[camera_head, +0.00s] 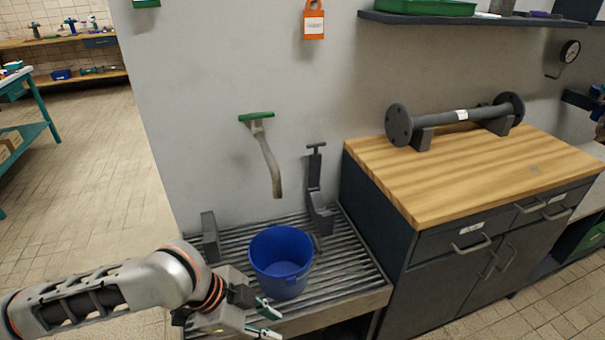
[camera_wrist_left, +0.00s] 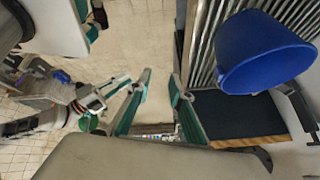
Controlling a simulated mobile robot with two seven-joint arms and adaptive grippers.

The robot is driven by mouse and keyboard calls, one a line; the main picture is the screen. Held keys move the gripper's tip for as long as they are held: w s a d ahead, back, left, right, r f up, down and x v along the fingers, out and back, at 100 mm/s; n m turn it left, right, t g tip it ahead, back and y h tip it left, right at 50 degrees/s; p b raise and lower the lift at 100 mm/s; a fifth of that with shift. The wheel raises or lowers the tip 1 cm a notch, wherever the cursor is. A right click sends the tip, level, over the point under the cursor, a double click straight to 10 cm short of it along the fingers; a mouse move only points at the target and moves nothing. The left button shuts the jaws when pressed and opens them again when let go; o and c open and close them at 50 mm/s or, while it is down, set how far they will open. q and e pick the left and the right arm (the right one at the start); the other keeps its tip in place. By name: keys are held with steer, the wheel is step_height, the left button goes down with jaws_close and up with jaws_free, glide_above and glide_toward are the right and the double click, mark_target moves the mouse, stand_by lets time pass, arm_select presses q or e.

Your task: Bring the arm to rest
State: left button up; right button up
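My left arm comes in from the left in the head view. Its gripper (camera_head: 273,322) is at the bottom, in front of the slatted drain stand and just below the blue bucket (camera_head: 281,262). In the left wrist view the two teal-edged fingers of my left gripper (camera_wrist_left: 161,83) are apart with nothing between them. The bucket also shows there (camera_wrist_left: 262,50), to the right of the fingers and apart from them. My right gripper (camera_wrist_left: 118,88) shows small at the left of the wrist view; its opening is unclear. It is outside the head view.
The bucket stands on the slatted stand (camera_head: 348,285), below a green-handled tap (camera_head: 257,117). A cabinet with a wooden top (camera_head: 470,180) stands close on the right and carries a flanged pipe (camera_head: 455,117). Tiled floor (camera_head: 85,190) is clear at the left.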

arm_select(q)
steer(key=w+d+n+t+h+p, duration=0.1)
steer(key=w+d+n+t+h, duration=0.1)
steer(key=d+n+t+h, duration=0.4)
steer(key=s+a+f+n+t+y+p, duration=0.1)
steer(key=s+a+f+n+y, duration=0.3)
steer(key=a+f, duration=0.4)
steer(key=s+a+f+n+t+y+p, duration=0.1)
steer(key=s+a+f+n+y, duration=0.2)
steer(key=a, duration=0.8)
steer(key=s+f+y, duration=0.2)
steer(key=s+f, duration=0.1)
steer(key=f, duration=0.1)
steer(key=shift+s+a+f+n+t+p, duration=0.25)
steer(key=shift+s+f+n+t+p, duration=0.05)
steer(key=shift+f+n+t+p, duration=0.1)
arm_select(e)
steer(key=shift+s+a+r, duration=0.15)
steer(key=shift+a+r, duration=0.05)
steer(key=shift+r, duration=0.35)
steer(key=shift+s+a+r, duration=0.15)
steer(key=shift+r, duration=0.4)
